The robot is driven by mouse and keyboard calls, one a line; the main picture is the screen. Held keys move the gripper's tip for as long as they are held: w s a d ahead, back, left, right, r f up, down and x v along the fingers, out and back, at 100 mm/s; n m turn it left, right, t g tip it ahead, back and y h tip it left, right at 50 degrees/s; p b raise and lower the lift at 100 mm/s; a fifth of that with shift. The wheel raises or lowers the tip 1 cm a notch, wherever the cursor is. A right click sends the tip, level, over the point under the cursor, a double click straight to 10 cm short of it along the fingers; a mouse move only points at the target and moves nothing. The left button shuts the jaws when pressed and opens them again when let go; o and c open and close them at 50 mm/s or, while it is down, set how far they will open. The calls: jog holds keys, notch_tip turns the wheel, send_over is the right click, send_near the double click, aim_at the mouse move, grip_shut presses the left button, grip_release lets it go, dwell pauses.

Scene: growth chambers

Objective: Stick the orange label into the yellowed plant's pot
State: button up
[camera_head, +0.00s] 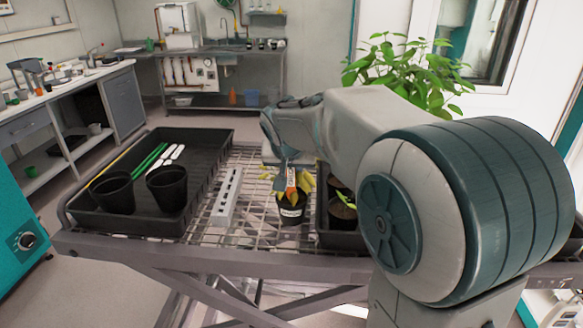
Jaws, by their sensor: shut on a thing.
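The yellowed plant (305,184) has yellow leaves and stands in a small black pot (291,212) with a white marking, on the wire-mesh table. My gripper (287,178) points down right above this pot, among the leaves. It is shut on the orange label (292,176), whose orange part shows between the fingers. The label's lower end is hidden by leaves and fingers, so I cannot tell whether it touches the soil.
A black tray (215,150) on the left holds two empty black pots (113,191) and green and white sticks. A grey slotted rack (228,199) lies beside the yellowed plant's pot. Another dark tray (340,238) with potted plants (343,212) is close on the right. Bare mesh (255,235) lies in front.

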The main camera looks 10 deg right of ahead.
aim_at(291, 185)
jog(key=shift+s+f+b, duration=0.1)
jog(key=shift+f+b, duration=0.85)
jog(key=shift+w+d, duration=0.15)
jog(key=shift+w, duration=0.3)
dwell(0.7)
jog(key=shift+f+b, duration=2.1)
jog(key=shift+b, duration=0.55)
dwell(2.0)
jog(key=o, duration=0.9)
jog(key=shift+o, duration=0.2)
jog(key=shift+r, duration=0.1)
